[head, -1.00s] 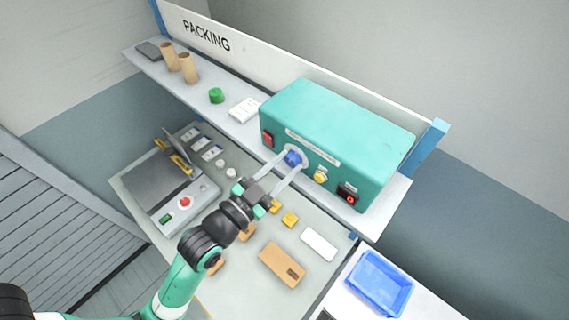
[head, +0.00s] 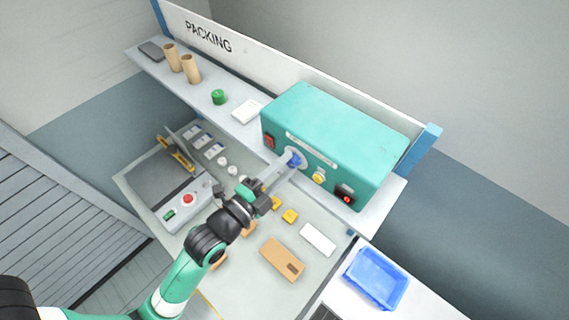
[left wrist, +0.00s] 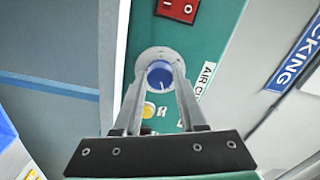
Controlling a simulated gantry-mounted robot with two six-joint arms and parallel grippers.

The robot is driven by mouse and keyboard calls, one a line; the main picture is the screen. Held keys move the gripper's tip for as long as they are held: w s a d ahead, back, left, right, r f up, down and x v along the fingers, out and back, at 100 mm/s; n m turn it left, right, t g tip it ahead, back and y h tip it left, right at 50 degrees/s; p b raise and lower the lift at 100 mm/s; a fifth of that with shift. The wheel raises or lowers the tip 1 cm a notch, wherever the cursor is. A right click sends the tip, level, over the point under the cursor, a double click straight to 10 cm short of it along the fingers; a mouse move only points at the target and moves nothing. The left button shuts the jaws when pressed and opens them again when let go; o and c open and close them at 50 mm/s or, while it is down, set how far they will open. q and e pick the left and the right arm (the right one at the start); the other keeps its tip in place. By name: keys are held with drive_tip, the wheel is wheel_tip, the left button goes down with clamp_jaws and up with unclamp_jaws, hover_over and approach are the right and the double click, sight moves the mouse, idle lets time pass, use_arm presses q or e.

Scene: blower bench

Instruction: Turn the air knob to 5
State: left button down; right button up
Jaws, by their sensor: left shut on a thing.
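The blue air knob (head: 294,160) sits on a pale round dial on the front of the teal blower box (head: 325,124). My left gripper (head: 288,163) reaches it from the front left and is shut on the knob. In the left wrist view the two long fingers (left wrist: 160,88) lie on either side of the blue knob (left wrist: 160,76), which carries a light pointer mark near its lower edge. The numbers on the dial are too small to read. My right gripper is not in view.
The box front also has a red switch (head: 269,142), a yellow button (head: 319,177) and a black switch with a red light (head: 345,194). A grey sealer (head: 165,181), brown cartons (head: 281,259) and a blue tray (head: 376,279) lie below. The shelf holds cardboard tubes (head: 190,69).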

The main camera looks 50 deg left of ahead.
use_arm(q)
drive_tip(key=m, duration=0.3)
drive_tip(key=shift+r+m+p, duration=0.1)
drive_tip(key=shift+m+p, duration=0.65)
drive_tip(key=shift+m, duration=1.55)
drive_tip(key=shift+c, duration=2.4)
unclamp_jaws()
